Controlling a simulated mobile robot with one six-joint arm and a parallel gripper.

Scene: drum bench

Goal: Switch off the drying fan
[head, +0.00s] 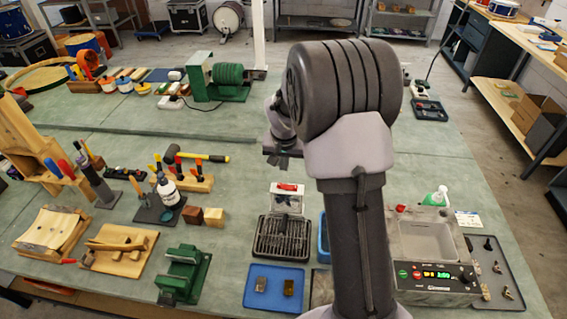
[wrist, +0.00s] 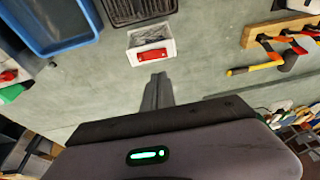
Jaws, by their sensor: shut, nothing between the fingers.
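A small white box with a red switch-like part on it, which looks like the drying fan (head: 289,198), stands on the green bench behind a black slatted rack. It also shows in the wrist view (wrist: 135,42), with the red part (wrist: 155,56) on the side toward my fingers. I cannot tell which way the red part is tilted. My gripper (head: 282,163) is above the bench, apart from the white box; in the wrist view its fingers (wrist: 157,78) are together and empty, pointing toward the box. My arm hides part of the bench right of the box.
The black rack (head: 282,238) and a blue tray (head: 262,297) stand in front of the box. An ultrasonic-type bath (head: 430,245) with a lit display is at the right. The bench behind the box is mostly bare.

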